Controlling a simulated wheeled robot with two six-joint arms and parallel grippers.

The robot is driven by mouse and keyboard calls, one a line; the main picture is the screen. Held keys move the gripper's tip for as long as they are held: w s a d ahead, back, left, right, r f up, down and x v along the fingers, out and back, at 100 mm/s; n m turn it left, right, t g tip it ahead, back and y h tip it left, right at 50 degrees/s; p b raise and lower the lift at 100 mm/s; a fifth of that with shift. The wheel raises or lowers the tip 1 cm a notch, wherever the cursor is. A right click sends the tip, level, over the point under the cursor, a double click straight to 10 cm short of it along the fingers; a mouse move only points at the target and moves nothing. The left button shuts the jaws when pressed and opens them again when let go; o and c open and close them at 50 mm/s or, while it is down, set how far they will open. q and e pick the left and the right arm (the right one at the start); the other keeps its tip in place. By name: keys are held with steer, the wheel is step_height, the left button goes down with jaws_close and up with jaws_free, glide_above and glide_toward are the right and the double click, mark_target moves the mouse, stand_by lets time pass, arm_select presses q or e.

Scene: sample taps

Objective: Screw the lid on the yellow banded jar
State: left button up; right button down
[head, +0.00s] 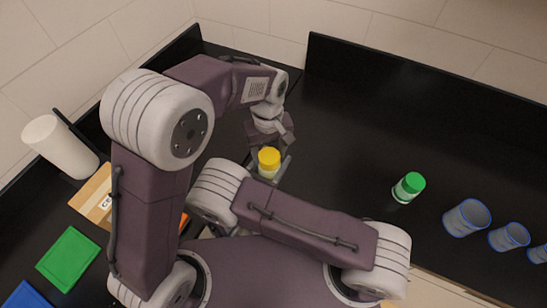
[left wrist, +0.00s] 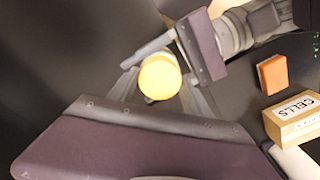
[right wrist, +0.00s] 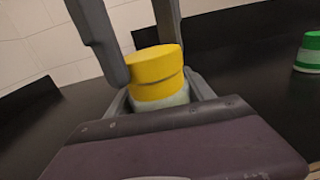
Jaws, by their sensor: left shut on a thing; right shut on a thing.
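The jar (right wrist: 160,101) is pale glass with a yellow band (right wrist: 158,89) near its top. A yellow lid (right wrist: 154,63) sits directly above the band, with a thin dark line between them. The lid also shows from above in the head view (head: 268,155) and the left wrist view (left wrist: 158,78). My left gripper (left wrist: 160,88) is shut on the lid; its fingers come down beside it in the right wrist view. My right gripper (right wrist: 158,98) is shut on the jar below the lid. The jar's base is hidden.
A green-lidded jar (head: 408,188) stands to the right, with several blue-rimmed cups (head: 466,218) beyond. At left are a box marked CELLS (left wrist: 297,117), a white cylinder (head: 60,146), and green (head: 68,259) and blue (head: 27,295) pieces. An orange block (left wrist: 273,74) lies near the box.

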arm_select(q)
steer(key=m, duration=0.6)
steer(key=shift+m, duration=0.3)
steer(key=m, duration=0.6)
steer(key=shift+m, duration=0.3)
steer(key=m, duration=0.6)
steer(key=shift+m, duration=0.3)
steer(key=m, duration=0.2)
steer(key=shift+m, duration=0.4)
steer(key=m, duration=0.5)
steer(key=o, duration=1.6)
step_height(320, 180, up, 12)
steer(key=shift+f, duration=0.1)
